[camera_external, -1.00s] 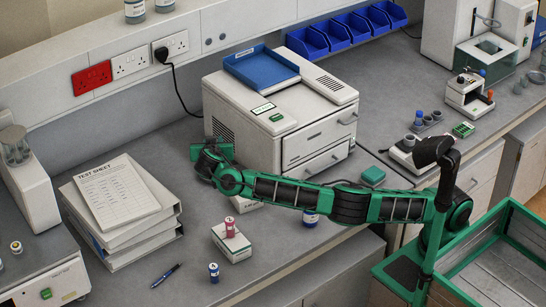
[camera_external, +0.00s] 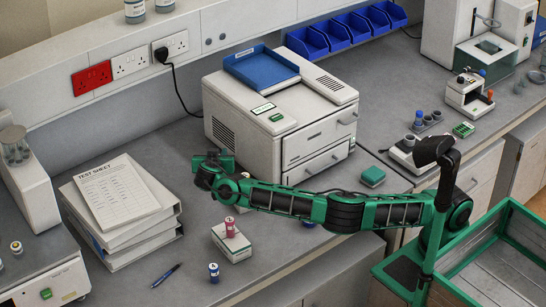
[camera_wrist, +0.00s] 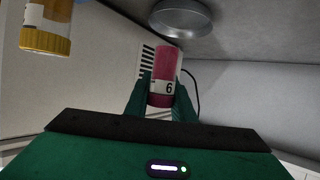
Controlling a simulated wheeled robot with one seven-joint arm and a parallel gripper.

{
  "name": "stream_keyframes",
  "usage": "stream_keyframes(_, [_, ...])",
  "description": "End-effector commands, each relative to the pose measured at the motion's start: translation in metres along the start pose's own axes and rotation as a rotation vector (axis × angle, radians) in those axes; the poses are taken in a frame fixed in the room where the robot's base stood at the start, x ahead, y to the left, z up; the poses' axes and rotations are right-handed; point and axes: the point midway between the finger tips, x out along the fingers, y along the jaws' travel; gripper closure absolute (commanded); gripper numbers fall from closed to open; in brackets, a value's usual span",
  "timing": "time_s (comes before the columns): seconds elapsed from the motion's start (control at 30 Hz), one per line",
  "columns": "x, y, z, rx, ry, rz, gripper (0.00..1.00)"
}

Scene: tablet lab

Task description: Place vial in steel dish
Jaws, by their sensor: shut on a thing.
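In the wrist view, a pink-red vial (camera_wrist: 164,75) with a white label and a figure like 6 stands between the green fingers of my gripper (camera_wrist: 161,98). The fingers are shut on it. The round steel dish (camera_wrist: 180,20) lies just beyond the vial, at the top of this view, apart from it. In the external view my gripper (camera_external: 208,174) is left of the printer, above the bench. The held vial and the dish cannot be made out there.
A blue vial (camera_external: 213,272) stands in front. A yellow-amber vial (camera_wrist: 46,32) shows in the wrist view. The printer (camera_external: 285,130) and binders (camera_external: 135,240) flank the gripper.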

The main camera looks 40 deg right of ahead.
Motion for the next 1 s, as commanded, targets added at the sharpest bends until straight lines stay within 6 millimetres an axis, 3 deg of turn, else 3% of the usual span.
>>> stream_keyframes(0.2, [0.050,-0.002,0.007,-0.001,0.000,0.002,0.99])
stream_keyframes(0.4, [0.075,-0.004,0.011,0.000,0.000,0.001,0.99])
stream_keyframes(0.57, [0.081,-0.004,0.015,0.000,0.000,-0.001,0.99])
stream_keyframes(0.83, [0.093,-0.005,0.046,-0.002,0.000,0.000,0.99])
stream_keyframes(1.0, [0.094,-0.005,0.049,0.001,0.000,-0.001,0.99])
